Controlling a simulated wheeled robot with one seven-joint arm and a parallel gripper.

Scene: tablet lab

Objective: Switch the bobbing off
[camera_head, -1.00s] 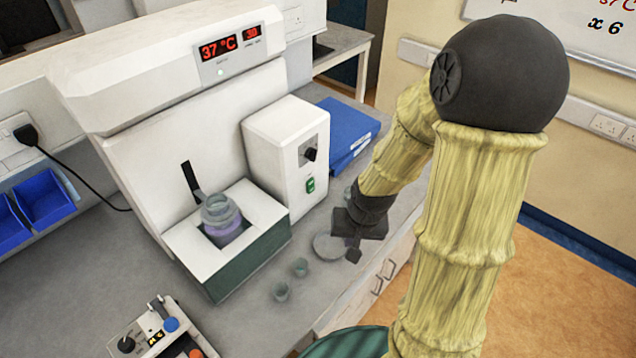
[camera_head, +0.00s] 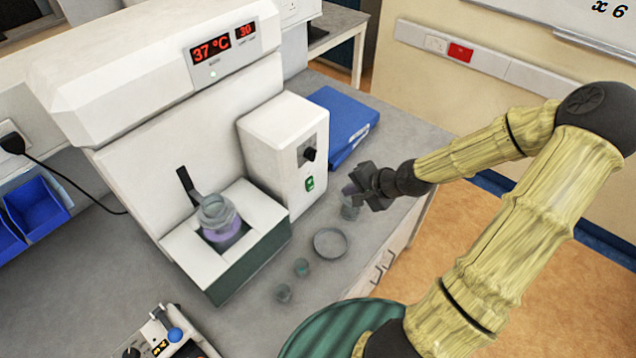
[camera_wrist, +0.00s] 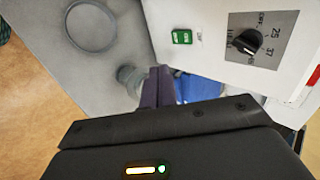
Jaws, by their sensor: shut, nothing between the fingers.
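A white control box (camera_head: 285,160) stands at the right of the tester. Its front has a green rocker switch (camera_head: 310,184) below a black dial (camera_head: 309,154). In the wrist view the green switch (camera_wrist: 182,37) has a small unreadable label beside it, and the dial (camera_wrist: 247,41) is marked OFF, 25 and 37. A glass vessel with purple liquid (camera_head: 220,222) sits in the bath, with a dark arm (camera_head: 188,186) behind it.
The tester's display (camera_head: 222,45) reads 37 °C and 30. A clear beaker (camera_head: 349,208) stands close by my gripper. Blue binders (camera_head: 345,125) lie behind the box.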

